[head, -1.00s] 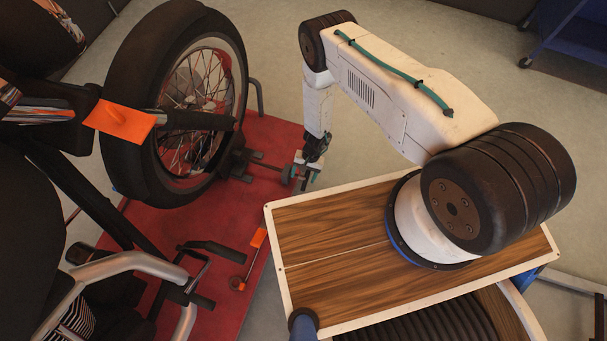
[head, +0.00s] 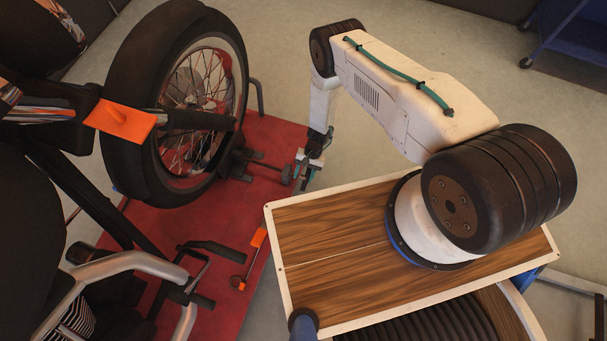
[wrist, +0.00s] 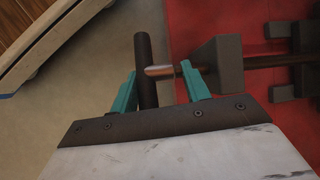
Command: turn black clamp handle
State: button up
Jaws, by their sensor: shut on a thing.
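The black clamp handle (wrist: 145,58) is a short dark bar, upright in the wrist view. It sits at the end of a thin metal rod (wrist: 160,71) that runs right into a dark clamp block (wrist: 227,62). My gripper (wrist: 158,72) has its two teal fingers on either side of the handle and is shut on it; the left finger lies right against the bar. The bar's lower end is hidden behind the gripper body. In the head view my gripper (head: 303,170) is at the right edge of the red lift, beside the clamp (head: 243,166) near the front wheel.
The motorcycle's front wheel (head: 180,100) stands on the red lift platform (head: 215,225), left of my arm. An orange plate (head: 118,121) juts out by the fork. A blue cart (head: 565,35) stands far right. Grey floor is clear behind my arm.

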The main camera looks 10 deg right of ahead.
jog(key=shift+d+f+g+y, duration=0.1)
jog(key=shift+f+g+y, duration=0.05)
jog(key=shift+g+y, duration=0.6)
jog(key=shift+d+f+g+y, duration=0.1)
jog(key=shift+g+y, duration=0.45)
jog(key=shift+g, duration=0.4)
jog(key=o, duration=0.9)
jog(key=shift+a, duration=0.1)
jog(key=shift+o, duration=0.2)
jog(key=v, duration=0.8)
jog(key=shift+f, duration=0.15)
